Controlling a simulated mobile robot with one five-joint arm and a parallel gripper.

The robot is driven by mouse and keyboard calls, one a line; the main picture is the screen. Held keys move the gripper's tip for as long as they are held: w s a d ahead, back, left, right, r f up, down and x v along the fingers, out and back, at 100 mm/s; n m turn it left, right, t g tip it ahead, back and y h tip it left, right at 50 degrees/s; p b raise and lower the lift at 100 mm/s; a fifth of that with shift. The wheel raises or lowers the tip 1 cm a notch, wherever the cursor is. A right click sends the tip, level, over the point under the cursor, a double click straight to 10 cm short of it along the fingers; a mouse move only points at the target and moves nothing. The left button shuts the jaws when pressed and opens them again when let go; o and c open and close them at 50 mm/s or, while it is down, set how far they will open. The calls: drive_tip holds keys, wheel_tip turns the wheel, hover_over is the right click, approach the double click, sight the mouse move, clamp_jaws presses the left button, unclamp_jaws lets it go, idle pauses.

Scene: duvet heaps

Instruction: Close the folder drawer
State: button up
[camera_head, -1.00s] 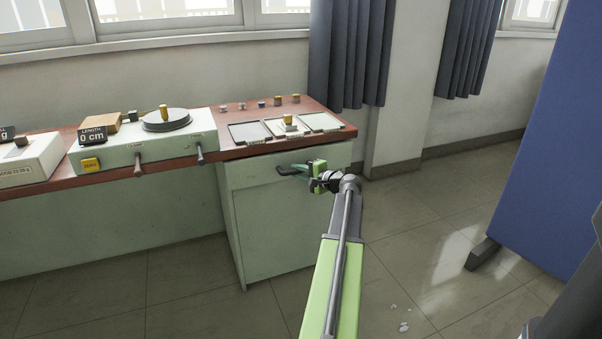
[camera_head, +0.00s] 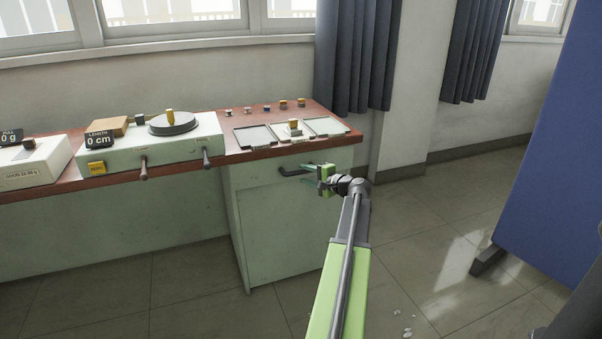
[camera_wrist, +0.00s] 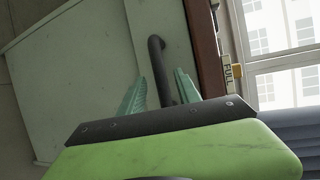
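The drawer front (camera_head: 250,178) is a pale green panel at the top of the cabinet, just under the red-brown tabletop. It looks flush or nearly flush with the cabinet; a small gap would be hard to see. Its dark bar handle (camera_head: 292,172) also shows in the wrist view (camera_wrist: 156,60). My gripper (camera_head: 307,176) is in front of the handle's right part. In the wrist view its two green fingers (camera_wrist: 160,88) are apart, with the handle's near end between them and seemingly not gripped. No folder is visible.
The cabinet door (camera_head: 285,235) below is shut. Trays (camera_head: 255,137) and small knobs lie on the tabletop (camera_head: 345,137). A measuring device (camera_head: 150,150) stands to the left. A blue partition (camera_head: 555,170) is at the right, with open floor between.

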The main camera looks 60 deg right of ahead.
drive_tip(key=p+v, duration=0.2)
drive_tip(key=v, duration=1.2)
drive_tip(key=shift+s+a+r, duration=0.1)
